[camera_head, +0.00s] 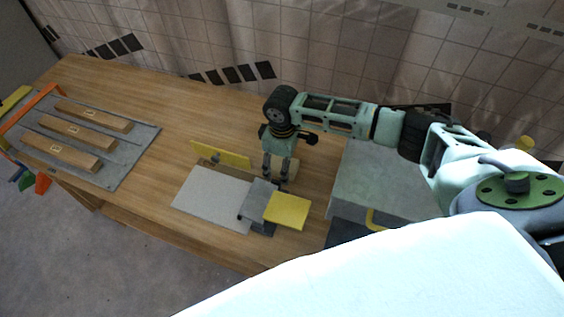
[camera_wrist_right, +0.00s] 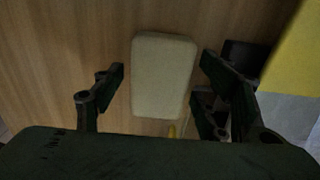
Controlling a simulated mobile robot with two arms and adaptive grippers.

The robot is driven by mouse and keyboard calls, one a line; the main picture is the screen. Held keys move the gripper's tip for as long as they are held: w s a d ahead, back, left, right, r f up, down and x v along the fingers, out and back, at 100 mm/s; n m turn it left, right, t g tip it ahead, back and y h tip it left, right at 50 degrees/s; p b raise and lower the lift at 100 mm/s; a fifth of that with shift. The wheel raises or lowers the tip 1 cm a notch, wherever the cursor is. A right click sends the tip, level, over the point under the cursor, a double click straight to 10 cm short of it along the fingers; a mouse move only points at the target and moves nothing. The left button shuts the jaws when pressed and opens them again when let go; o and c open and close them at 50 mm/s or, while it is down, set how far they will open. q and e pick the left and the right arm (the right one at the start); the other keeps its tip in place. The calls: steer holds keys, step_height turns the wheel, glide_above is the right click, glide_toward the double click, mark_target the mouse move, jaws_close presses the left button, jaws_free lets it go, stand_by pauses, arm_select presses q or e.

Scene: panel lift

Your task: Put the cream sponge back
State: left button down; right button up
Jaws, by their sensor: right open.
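The cream sponge (camera_wrist_right: 163,75) is a pale rounded block lying on the wood table in the right wrist view. It shows between the spread fingers of my right gripper (camera_wrist_right: 163,72), with a gap on each side. In the head view my right gripper (camera_head: 278,174) points down over the table, behind a grey block (camera_head: 258,196) and a yellow plate (camera_head: 287,210). Its fingers hide most of the sponge there. My right gripper is open and holds nothing. My left gripper is not in view.
A white panel (camera_head: 212,200) lies left of the grey block, with a yellow strip (camera_head: 220,153) standing behind it. A grey board (camera_head: 120,158) with wooden bars is at the far left. A pale grey surface (camera_head: 375,185) is to the right. The table's back middle is clear.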

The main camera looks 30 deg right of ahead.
step_height(320, 180, up, 12)
steer(key=b, duration=0.2)
steer(key=shift+r, duration=0.15)
stand_by(0.6)
